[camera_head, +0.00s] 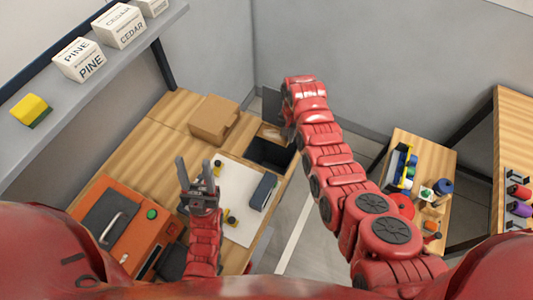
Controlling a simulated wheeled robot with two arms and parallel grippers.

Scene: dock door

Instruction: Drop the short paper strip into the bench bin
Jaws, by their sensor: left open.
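The bench bin (268,153) shows as a dark rectangular opening at the right end of the wooden bench (170,120). I cannot make out the short paper strip; a small pale patch (271,132) lies at the bin's far side, but I cannot tell what it is. My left gripper (194,172) is open and looks empty, above the left edge of the white sheet (236,190), left of the bin. My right gripper (277,112) is at the far side of the bin, partly hidden by its own arm; its fingers are not clear.
A cardboard box (213,120) stands behind the white sheet. A dark stapler-like object (263,191) lies on the sheet. An orange machine (120,226) is at the left. A shelf (85,90) holds labelled blocks. A side table (420,160) with small items stands right.

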